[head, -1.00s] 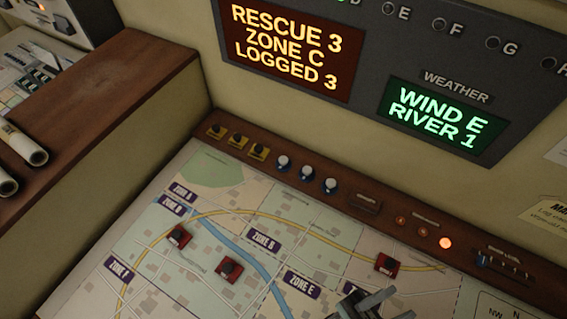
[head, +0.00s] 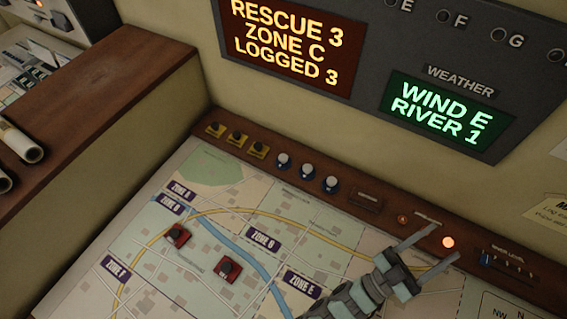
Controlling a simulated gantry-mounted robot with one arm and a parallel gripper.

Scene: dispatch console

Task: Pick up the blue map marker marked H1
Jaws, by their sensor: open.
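Several yellow markers, including one (head: 237,138), stand left of the blue ones. Two red markers, one left (head: 177,236) and one right (head: 228,269), sit on the map (head: 215,215). An upright display panel (head: 370,60) rises behind the strip.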

